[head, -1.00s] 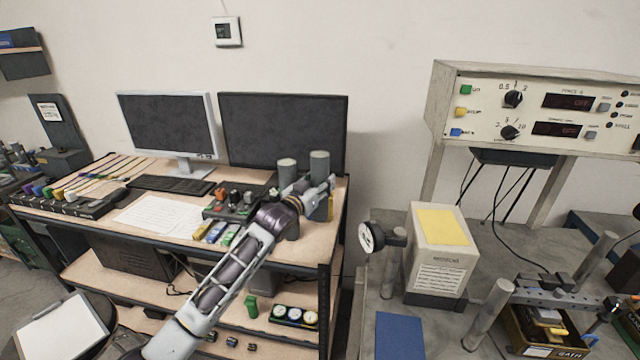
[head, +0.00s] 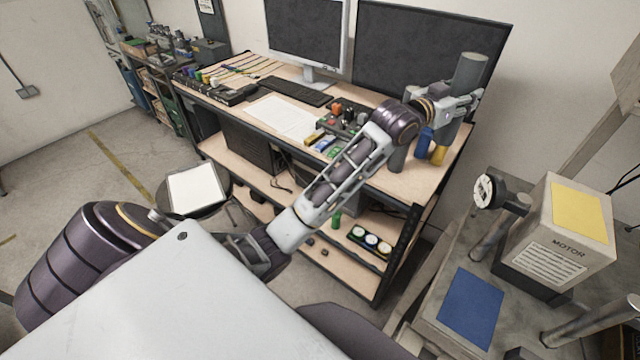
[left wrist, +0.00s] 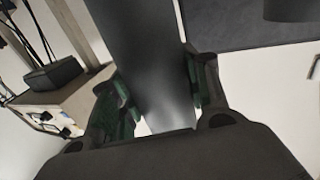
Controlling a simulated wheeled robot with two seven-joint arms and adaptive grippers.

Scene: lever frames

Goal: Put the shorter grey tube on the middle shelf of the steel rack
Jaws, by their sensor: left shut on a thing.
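My left gripper (head: 458,104) is shut on a grey tube (head: 468,72) and holds it upright, raised above the right end of the bench top. The tube (left wrist: 155,75) also fills the space between the fingers in the left wrist view. A second grey tube (head: 397,160) stands on the bench top, its upper part hidden behind my wrist, so I cannot compare the lengths. The black-framed rack (head: 408,235) has a wooden top and a lower wooden shelf (head: 290,205) bearing gauges. My right gripper is out of view.
Blue (head: 425,141) and yellow (head: 439,154) bottles stand close below the gripper. A monitor (head: 430,55) is just behind. The gauge set (head: 370,241) and a green item (head: 336,219) occupy the shelf's right part. A motor box (head: 556,225) is at right.

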